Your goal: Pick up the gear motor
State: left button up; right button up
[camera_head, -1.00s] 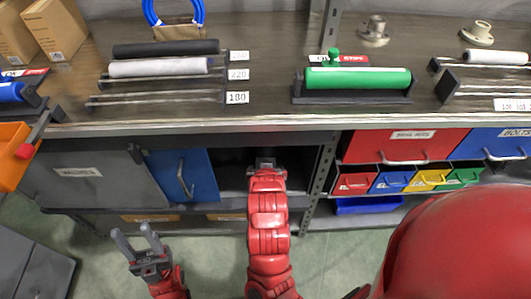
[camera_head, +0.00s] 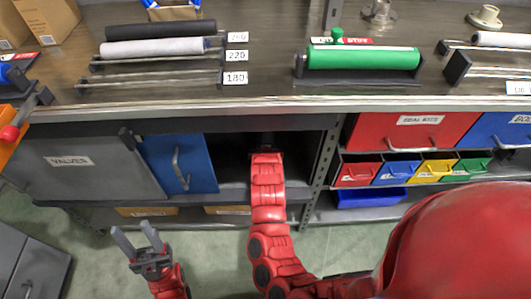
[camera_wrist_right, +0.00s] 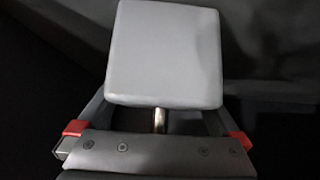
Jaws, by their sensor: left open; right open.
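A light grey block with a short metal shaft, which looks like the gear motor (camera_wrist_right: 164,55), fills the upper middle of the right wrist view. My right gripper (camera_wrist_right: 159,118) is open around the shaft side, with one finger at each side. The block hides the fingertips, and I cannot tell whether they touch it. In the head view my right arm reaches into the dark open compartment (camera_head: 232,165) under the bench, where the gear motor cannot be made out. My left gripper (camera_head: 133,230) is open and empty, low in front of the shelving.
A blue door (camera_head: 180,165) stands left of the opening, beside a grey VALVES bin (camera_head: 70,160). A metal post (camera_head: 325,150) and red and blue drawers are on the right. The bench top (camera_head: 260,85) above carries rollers on stands.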

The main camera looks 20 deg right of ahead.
jog(key=shift+x, duration=0.8)
jog(key=shift+c, duration=0.2)
grip_shut()
